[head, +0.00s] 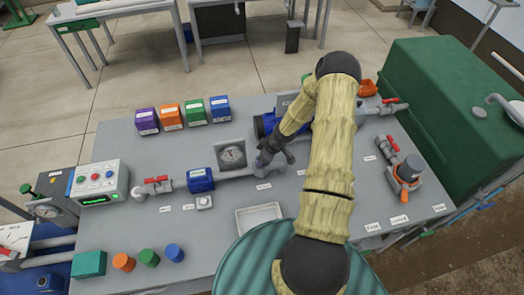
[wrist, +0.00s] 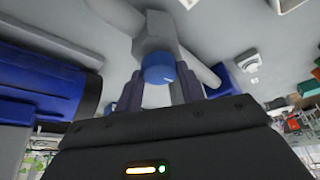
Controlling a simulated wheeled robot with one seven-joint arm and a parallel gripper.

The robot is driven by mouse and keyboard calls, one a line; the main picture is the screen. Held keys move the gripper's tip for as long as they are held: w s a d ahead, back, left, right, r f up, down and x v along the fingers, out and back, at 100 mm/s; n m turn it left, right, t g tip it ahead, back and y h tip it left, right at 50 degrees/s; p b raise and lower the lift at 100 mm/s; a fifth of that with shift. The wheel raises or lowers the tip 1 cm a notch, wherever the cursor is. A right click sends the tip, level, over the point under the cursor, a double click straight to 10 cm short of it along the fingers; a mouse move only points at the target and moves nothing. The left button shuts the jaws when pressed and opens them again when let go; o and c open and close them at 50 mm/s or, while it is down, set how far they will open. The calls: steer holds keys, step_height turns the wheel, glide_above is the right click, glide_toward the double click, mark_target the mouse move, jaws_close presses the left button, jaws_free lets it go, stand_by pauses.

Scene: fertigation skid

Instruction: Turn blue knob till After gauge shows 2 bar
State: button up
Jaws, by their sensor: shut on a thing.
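The blue knob (wrist: 159,69) shows in the wrist view, on a grey valve body (wrist: 158,28) on the pipe. My gripper (wrist: 160,92) has one finger on each side of the knob and is shut on it. In the head view my gripper (head: 268,162) is at the pipe, and my arm and gripper hide the knob there. A round gauge (head: 232,155) stands on a grey plate just left of my gripper. Its dial is too small to read, and I cannot tell its label.
A blue block (head: 201,180) and a red-handled valve (head: 156,184) sit on the pipe to the left. A white tray (head: 259,217) lies in front. Coloured boxes (head: 171,116) stand behind. A green tank (head: 435,95) stands at the right.

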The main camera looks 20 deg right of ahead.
steer(key=shift+n+p, duration=0.7)
steer(key=shift+p, duration=0.7)
steer(key=shift+g, duration=0.3)
steer(key=o, duration=1)
steer(key=shift+c, duration=0.2)
steer(key=shift+d+r, duration=0.1)
steer(key=b+v, duration=0.3)
steer(key=v, duration=1.4)
steer(key=shift+d, duration=0.2)
steer(key=shift+s+a, duration=0.1)
